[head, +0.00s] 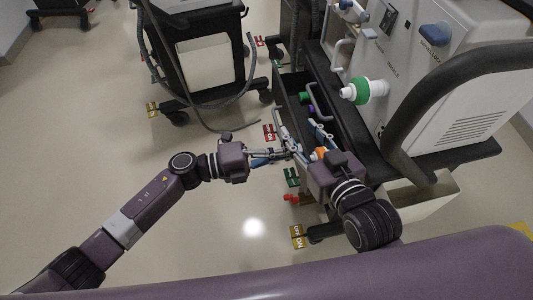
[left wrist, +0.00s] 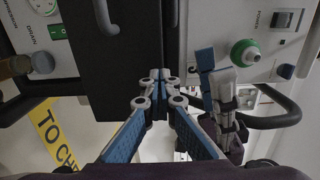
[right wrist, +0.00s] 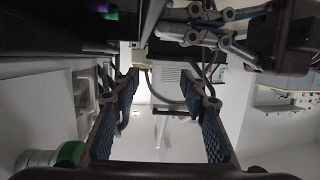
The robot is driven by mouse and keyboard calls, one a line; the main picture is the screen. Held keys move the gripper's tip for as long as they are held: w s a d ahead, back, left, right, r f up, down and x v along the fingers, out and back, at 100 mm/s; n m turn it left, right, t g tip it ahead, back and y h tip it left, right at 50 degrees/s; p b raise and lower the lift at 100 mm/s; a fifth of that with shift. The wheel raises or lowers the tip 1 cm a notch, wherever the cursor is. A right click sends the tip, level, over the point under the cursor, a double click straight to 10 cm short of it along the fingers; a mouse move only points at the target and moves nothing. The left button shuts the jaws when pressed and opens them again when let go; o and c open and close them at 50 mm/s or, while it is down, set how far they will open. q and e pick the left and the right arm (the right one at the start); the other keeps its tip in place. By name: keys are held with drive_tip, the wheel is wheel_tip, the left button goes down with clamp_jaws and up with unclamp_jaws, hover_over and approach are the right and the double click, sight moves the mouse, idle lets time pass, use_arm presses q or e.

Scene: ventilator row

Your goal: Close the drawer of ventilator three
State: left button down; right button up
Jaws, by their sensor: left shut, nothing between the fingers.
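The ventilator (head: 420,85) stands at the right in the head view, white with a dark base. Its dark drawer (head: 285,100) is pulled out and open, with green and purple items inside. My left gripper (head: 284,153) is shut and empty near the drawer's near end; its fingertips (left wrist: 159,76) are in front of a dark panel in the left wrist view. I cannot tell whether they touch it. My right gripper (right wrist: 165,82) is open, its fingers apart with nothing between them; it is beside the left gripper at the drawer's near end. The drawer's near end is partly hidden by the grippers.
Another dark cart (head: 200,60) on casters stands at the back left, with a hose hanging beside it. A black curved rail (head: 420,95) runs along the ventilator's right side. Tags lie on floor-level casters. The floor at left is clear.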

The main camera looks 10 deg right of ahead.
sight(307, 149)
use_arm(q)
drive_tip(key=d, duration=0.5)
drive_tip(key=shift+w+d, duration=0.15)
drive_tip(key=shift+d, duration=0.15)
drive_tip(key=shift+w+d, duration=0.1)
drive_tip(key=shift+d, duration=0.45)
use_arm(e)
drive_tip(key=shift+w+a+r+t, duration=0.15)
drive_tip(key=shift+r+t, duration=0.1)
drive_tip(key=shift+r, duration=0.25)
drive_tip(key=shift+w+a+r+t, duration=0.15)
drive_tip(key=shift+r+t, duration=0.1)
drive_tip(key=shift+r, duration=0.2)
use_arm(q)
drive_tip(key=shift+a, duration=0.1)
use_arm(e)
drive_tip(key=shift+d, duration=0.1)
